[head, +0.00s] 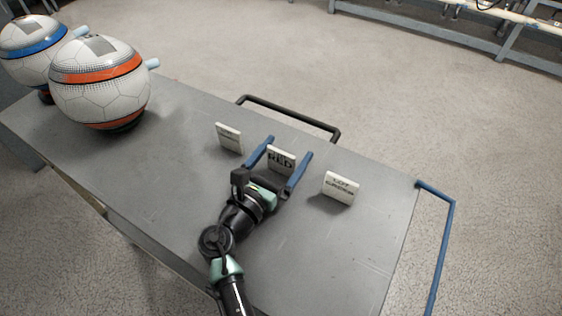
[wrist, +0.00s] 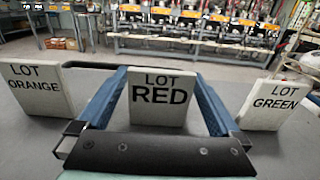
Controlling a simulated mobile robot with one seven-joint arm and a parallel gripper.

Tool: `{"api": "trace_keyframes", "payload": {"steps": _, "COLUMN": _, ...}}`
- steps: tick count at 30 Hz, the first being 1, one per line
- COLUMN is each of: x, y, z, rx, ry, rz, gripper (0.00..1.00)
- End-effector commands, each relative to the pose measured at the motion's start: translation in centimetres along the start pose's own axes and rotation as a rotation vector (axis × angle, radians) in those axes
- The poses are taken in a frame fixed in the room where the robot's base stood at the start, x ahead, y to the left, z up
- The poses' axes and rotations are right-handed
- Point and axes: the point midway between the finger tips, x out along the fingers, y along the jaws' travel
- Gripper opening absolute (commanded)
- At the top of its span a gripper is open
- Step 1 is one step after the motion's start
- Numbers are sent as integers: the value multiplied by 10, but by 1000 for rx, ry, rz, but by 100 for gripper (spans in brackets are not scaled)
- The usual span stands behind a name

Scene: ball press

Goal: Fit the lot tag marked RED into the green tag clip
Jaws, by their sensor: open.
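The lot tag marked RED (head: 281,157) is a white upright plate standing on the grey table. In the wrist view its face, reading LOT RED (wrist: 160,97), is turned toward the camera. My gripper (head: 288,148) is open, with one blue finger on each side of this tag. In the wrist view the tag stands between the fingers (wrist: 161,76), with the left finger very close to its edge; I cannot tell whether either finger touches it. I do not make out a green tag clip in either view.
The LOT ORANGE tag (wrist: 36,91) stands left of my gripper and the LOT GREEN tag (wrist: 275,104) right. A ball with an orange band (head: 100,85) and one with a blue band (head: 32,50) sit at the table's (head: 185,185) far left. A black handle (head: 290,112) edges the table.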

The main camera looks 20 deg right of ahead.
Motion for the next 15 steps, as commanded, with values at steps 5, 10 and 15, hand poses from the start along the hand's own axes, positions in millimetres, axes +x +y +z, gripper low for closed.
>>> {"api": "trace_keyframes", "payload": {"steps": 5, "x": 16, "y": 0, "z": -1, "rx": -1, "ry": 1, "rz": -1, "gripper": 100}}
{"api": "trace_keyframes", "payload": {"steps": 10, "x": 16, "y": 0, "z": 0, "rx": -1, "ry": 1, "rz": 0, "gripper": 100}}
{"api": "trace_keyframes", "payload": {"steps": 15, "x": 16, "y": 0, "z": 0, "rx": 0, "ry": 0, "rz": 0, "gripper": 77}}
